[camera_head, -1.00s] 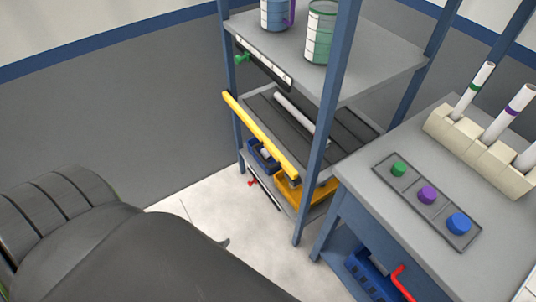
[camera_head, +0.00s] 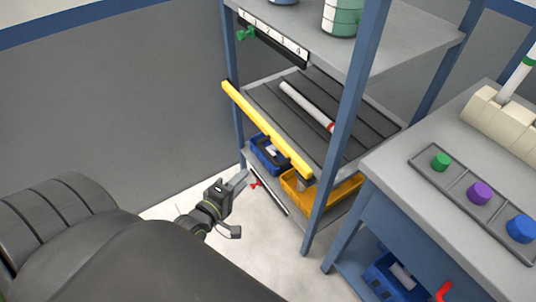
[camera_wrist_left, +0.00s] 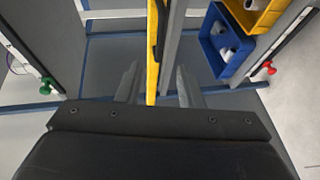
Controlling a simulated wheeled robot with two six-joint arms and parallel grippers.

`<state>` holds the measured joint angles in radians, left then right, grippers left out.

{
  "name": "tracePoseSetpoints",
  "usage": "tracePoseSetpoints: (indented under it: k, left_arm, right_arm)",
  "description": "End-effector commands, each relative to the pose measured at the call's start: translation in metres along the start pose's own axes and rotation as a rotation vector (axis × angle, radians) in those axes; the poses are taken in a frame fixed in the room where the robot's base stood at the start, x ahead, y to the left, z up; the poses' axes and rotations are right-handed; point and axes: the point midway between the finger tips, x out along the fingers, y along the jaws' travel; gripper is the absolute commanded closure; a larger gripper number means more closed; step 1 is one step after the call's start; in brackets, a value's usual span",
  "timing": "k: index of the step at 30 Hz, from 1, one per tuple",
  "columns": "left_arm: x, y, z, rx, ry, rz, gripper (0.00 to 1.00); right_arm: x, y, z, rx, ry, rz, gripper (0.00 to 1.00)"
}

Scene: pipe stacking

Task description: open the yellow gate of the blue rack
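The blue rack (camera_head: 350,110) stands right of centre in the head view. Its yellow gate (camera_head: 265,128) is a long bar across the front edge of the grey middle shelf, sloping down to the right. A white pipe (camera_head: 302,103) with a red band lies on that shelf behind the gate. My left gripper (camera_head: 241,204) is open and empty, below and in front of the gate, apart from it. In the left wrist view the yellow gate (camera_wrist_left: 153,55) lines up between the spread fingers of the left gripper (camera_wrist_left: 157,78). My right gripper is not in view.
Blue (camera_head: 266,155) and yellow (camera_head: 300,188) bins sit below the gate. A green knob (camera_head: 245,33) is on the upper shelf edge. A grey table (camera_head: 400,160) with green, purple and blue buttons stands at right. The floor left of the rack is clear.

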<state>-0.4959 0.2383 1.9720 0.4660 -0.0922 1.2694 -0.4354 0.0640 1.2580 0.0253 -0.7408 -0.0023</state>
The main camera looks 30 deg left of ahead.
Motion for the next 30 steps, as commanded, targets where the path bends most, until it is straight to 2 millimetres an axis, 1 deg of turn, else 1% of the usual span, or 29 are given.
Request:
tracePoseSetpoints:
  k: [1, 9, 14, 18, 21, 24, 30]
  left_arm:
    - [0.011, 0.002, 0.0, 0.0, 0.0, 0.002, 0.66]
    - [0.062, 0.001, 0.0, 0.002, 0.0, 0.002, 0.66]
    - [0.093, 0.0, 0.0, 0.003, 0.0, 0.002, 0.66]
    - [0.116, 0.0, 0.0, 0.002, 0.0, 0.001, 0.66]
    - [0.128, -0.001, 0.0, 0.003, 0.0, 0.001, 0.66]
    - [0.136, -0.001, 0.0, 0.003, 0.0, -0.001, 0.66]
    - [0.141, -0.001, 0.0, 0.002, 0.001, -0.001, 0.66]
  right_arm:
    - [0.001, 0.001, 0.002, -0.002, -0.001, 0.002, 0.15]
    - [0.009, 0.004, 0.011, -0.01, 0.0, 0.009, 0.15]
    - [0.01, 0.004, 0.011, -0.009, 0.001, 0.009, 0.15]
    - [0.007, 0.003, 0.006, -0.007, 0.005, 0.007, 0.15]
    - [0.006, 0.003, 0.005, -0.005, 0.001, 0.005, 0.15]
    - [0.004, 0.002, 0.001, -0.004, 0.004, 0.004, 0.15]
    - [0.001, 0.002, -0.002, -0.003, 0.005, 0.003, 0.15]
